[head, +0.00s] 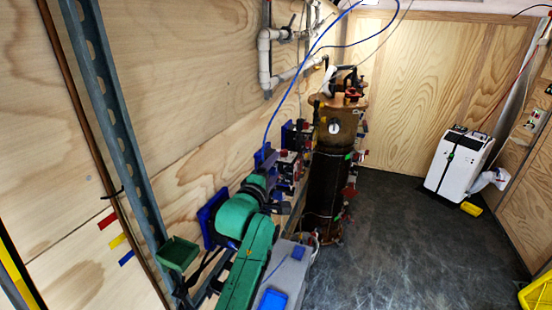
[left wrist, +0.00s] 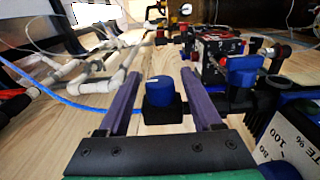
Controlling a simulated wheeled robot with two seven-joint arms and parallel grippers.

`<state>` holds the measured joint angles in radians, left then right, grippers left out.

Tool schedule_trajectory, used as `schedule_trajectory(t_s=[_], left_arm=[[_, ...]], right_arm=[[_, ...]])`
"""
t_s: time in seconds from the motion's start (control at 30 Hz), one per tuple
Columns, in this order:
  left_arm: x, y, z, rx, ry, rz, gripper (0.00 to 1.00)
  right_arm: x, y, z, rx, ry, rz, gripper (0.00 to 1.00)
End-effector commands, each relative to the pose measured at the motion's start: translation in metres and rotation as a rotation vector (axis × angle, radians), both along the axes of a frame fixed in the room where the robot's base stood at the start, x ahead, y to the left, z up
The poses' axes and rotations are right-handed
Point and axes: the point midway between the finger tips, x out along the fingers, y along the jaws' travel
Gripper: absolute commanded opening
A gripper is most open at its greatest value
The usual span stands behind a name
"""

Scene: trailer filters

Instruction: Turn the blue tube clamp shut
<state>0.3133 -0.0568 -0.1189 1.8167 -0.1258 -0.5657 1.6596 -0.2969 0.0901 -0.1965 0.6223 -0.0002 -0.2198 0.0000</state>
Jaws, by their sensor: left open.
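The blue tube clamp (left wrist: 162,92) shows in the left wrist view as a blue knob with a pale mark on top, set on a dark block. A blue tube (left wrist: 75,103) runs to it from the left. My left gripper (left wrist: 161,76) is open, with one purple finger on each side of the knob and a visible gap on both sides. It holds nothing. In the head view my green left arm reaches to the wall fittings, and its fingers cannot be made out. The blue tube (head: 300,80) hangs down to these fittings. My right gripper is not in view.
A second blue handle (left wrist: 243,70) and red-and-black valve parts (left wrist: 215,55) stand close to the right finger. White pipes (left wrist: 110,85) lie to the left. A dark filter column (head: 332,170) stands beyond my arm.

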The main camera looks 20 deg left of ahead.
Motion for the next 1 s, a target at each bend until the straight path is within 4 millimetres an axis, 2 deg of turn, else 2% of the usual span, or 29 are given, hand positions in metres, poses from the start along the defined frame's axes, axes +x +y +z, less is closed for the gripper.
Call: schedule_trajectory(t_s=[0.13,0.4,0.57,0.6,0.83,1.0], left_arm=[[0.015,-0.001,0.001,-0.001,0.000,0.000,0.66],[0.018,-0.001,-0.001,-0.001,0.000,-0.001,0.66],[0.017,-0.001,-0.001,-0.001,0.000,0.000,0.05],[0.017,-0.001,-0.001,0.000,0.000,0.000,0.00],[0.017,-0.001,0.000,0.001,0.012,0.000,0.00],[0.017,-0.002,0.000,0.003,0.062,-0.001,0.00]], right_arm=[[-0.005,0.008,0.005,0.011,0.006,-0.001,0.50],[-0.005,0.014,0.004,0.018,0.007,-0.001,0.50],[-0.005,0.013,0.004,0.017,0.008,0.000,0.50],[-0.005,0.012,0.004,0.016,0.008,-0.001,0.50],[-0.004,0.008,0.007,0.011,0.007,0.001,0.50],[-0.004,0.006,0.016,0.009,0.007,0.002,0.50]])
